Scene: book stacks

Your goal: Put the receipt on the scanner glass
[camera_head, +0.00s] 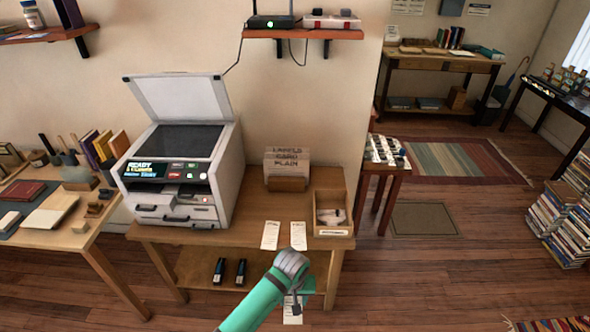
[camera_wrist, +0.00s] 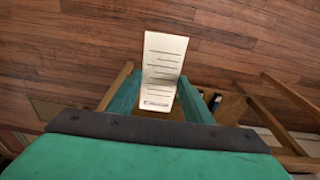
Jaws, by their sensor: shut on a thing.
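The scanner (camera_head: 178,185) stands on the left of the wooden table with its lid (camera_head: 180,97) raised. Its dark glass (camera_head: 187,141) is bare. My gripper (camera_head: 292,298) is in front of the table's front edge, low and to the right of the scanner. In the wrist view, my gripper (camera_wrist: 157,88) is shut on a white receipt (camera_wrist: 164,60) with printed lines, which extends out beyond the fingers. In the head view the receipt (camera_head: 292,314) shows only partly below my gripper. Two other white slips lie on the table, left slip (camera_head: 270,236) and right slip (camera_head: 298,235).
An open box (camera_head: 333,212) and a card holder (camera_head: 287,170) stand on the table's right half. Two dark staplers (camera_head: 229,271) lie on the lower shelf. A side table (camera_head: 60,230) with books is at left.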

